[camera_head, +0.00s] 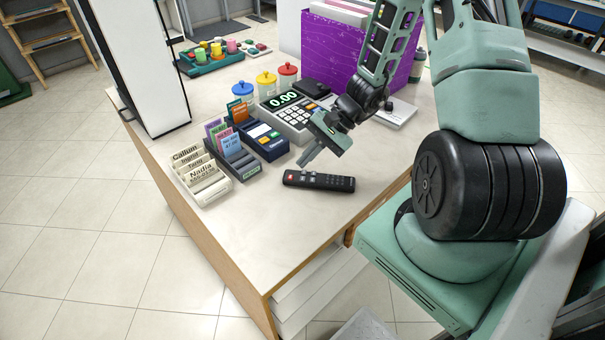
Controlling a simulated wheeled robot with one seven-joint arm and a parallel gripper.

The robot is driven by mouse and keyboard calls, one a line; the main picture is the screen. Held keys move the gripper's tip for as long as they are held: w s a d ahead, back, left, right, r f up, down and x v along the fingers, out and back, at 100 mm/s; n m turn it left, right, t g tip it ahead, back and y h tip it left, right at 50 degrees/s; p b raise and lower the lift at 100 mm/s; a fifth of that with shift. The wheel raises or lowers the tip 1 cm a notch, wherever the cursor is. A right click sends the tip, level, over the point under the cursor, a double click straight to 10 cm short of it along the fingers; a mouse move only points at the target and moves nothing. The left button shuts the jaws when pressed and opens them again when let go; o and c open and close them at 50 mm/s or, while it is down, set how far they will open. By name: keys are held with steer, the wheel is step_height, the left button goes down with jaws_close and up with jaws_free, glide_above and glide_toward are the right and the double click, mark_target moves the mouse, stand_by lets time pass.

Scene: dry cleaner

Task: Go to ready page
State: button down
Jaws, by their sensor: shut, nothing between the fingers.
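My gripper (303,161) is shut and empty. It points down and left over the counter, just behind the black remote control (319,181). The remote lies flat with a red button at its left end and several small buttons. I cannot tell whether the fingertips touch the counter. No page marked ready can be read in this view. A tall white panel (138,60) stands at the back left of the counter; no picture shows on the side facing me.
On the counter (270,225) stand a register (290,117) reading 0.00, a card terminal (264,141), ticket holders (232,152), name cards (203,178), lidded jars (266,84) and a purple box (335,45). The counter's front is clear.

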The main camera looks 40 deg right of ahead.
step_height(320, 180, up, 2)
steer(key=shift+r+p, duration=0.25)
steer(key=shift+p, duration=0.35)
steer(key=s+a+r+n+g+h, duration=0.1)
steer(key=s+a+r+n+g, duration=0.1)
steer(key=a+r+n, duration=0.35)
steer(key=s+a+r+n+g+h, duration=0.2)
steer(key=a+r+n+g, duration=0.1)
steer(key=a, duration=0.6)
steer(key=s+a+r+n+t+h, duration=0.1)
steer(key=s+a+r+n+h, duration=0.1)
steer(key=s+a+r+n, duration=0.2)
steer(key=s+a+r+n+t+h, duration=0.1)
steer(key=s+a+r+n+h, duration=0.2)
steer(key=s+n, duration=0.4)
steer(key=shift+s+a+r, duration=0.75)
steer(key=shift+s+a, duration=0.35)
steer(key=shift+s, duration=0.15)
steer(key=shift+n, duration=0.25)
